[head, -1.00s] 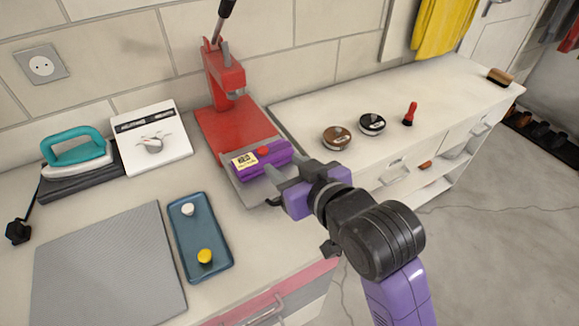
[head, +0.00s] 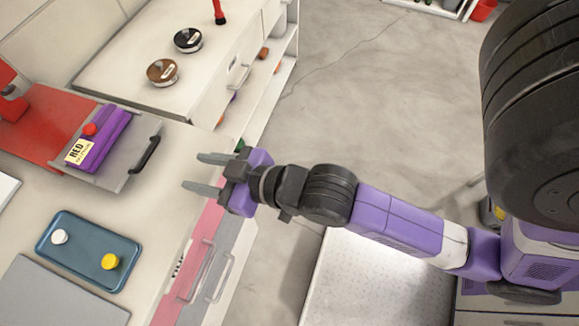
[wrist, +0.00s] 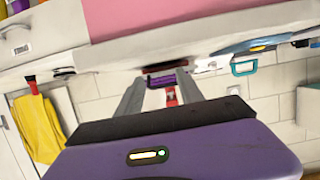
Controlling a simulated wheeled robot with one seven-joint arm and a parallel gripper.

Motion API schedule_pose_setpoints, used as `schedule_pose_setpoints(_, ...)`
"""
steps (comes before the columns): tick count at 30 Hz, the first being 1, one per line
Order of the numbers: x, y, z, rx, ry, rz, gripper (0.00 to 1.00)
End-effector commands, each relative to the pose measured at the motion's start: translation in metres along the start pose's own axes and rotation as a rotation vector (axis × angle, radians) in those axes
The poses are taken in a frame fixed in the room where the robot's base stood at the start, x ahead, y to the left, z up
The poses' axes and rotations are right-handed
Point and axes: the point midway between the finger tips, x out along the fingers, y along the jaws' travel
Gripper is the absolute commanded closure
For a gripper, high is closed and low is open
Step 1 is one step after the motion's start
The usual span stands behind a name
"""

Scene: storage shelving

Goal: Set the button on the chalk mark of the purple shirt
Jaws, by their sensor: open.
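The folded purple shirt (head: 106,143) lies on the grey plate (head: 126,172) of the red press. A red button (head: 90,129) rests on the shirt, beside a cream card (head: 76,153) reading RED. I cannot make out a chalk mark; the button may cover it. A white button (head: 59,237) and a yellow button (head: 110,261) sit apart on the blue tray (head: 76,272). My gripper (head: 196,172) is open and empty, clear of the shirt, near the counter's front edge. Its two fingers also show spread in the wrist view (wrist: 160,92).
The red press (head: 35,130) stands at left; its plate has a black handle (head: 146,155). Brown (head: 162,72) and black (head: 188,40) tins and a red-handled tool (head: 219,12) stand on the far counter. Open floor (head: 360,90) lies right of the counter.

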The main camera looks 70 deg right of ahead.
Motion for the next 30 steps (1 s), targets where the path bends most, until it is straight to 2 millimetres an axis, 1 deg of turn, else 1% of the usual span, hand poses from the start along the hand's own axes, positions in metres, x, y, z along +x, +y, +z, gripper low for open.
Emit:
schedule_pose_setpoints(1,-0.015,0.000,0.016,0.000,-0.007,0.000,0.56)
schedule_pose_setpoints(5,-0.052,-0.001,0.039,0.001,0.007,-0.001,0.56)
schedule_pose_setpoints(6,-0.065,-0.001,0.045,0.001,0.012,-0.002,0.56)
schedule_pose_setpoints(10,-0.108,-0.002,0.060,0.004,0.026,-0.001,0.56)
schedule_pose_setpoints(12,-0.130,-0.002,0.064,0.006,0.036,-0.001,0.56)
schedule_pose_setpoints(15,-0.156,-0.003,0.067,0.008,0.048,0.000,0.56)
schedule_pose_setpoints(18,-0.174,-0.003,0.067,0.010,0.058,0.001,0.56)
schedule_pose_setpoints(21,-0.184,-0.003,0.065,0.011,0.066,0.001,0.56)
schedule_pose_setpoints(24,-0.187,-0.003,0.065,0.011,0.069,0.002,0.56)
schedule_pose_setpoints(30,-0.187,-0.003,0.064,0.011,0.070,0.001,0.56)
